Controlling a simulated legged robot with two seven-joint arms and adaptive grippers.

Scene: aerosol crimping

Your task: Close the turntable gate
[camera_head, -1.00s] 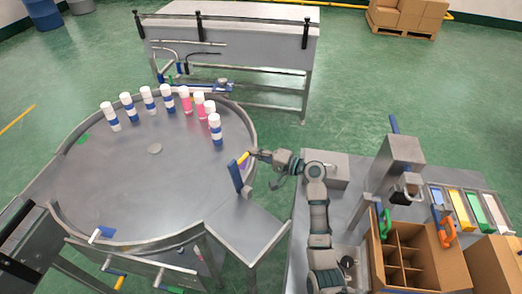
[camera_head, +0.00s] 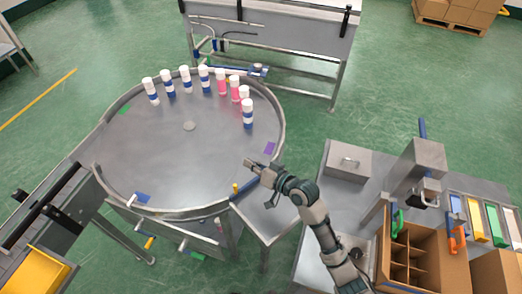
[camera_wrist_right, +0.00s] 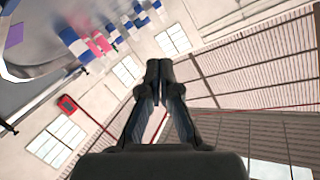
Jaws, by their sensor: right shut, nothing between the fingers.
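The turntable (camera_head: 160,175) is a round grey metal table with a raised rim. My right gripper (camera_head: 248,163) is above the turntable's right edge, just beyond the gate and apart from the handle as far as I can tell. Its fingers are shut and empty, which also shows in the right wrist view (camera_wrist_right: 159,65). My left gripper is not in view.
Several blue-and-white and pink-and-white cans (camera_head: 221,82) stand along the turntable's far rim. To the right, a workbench (camera_head: 340,190) holds a press (camera_head: 415,170) and an open cardboard box (camera_head: 440,265) with dividers.

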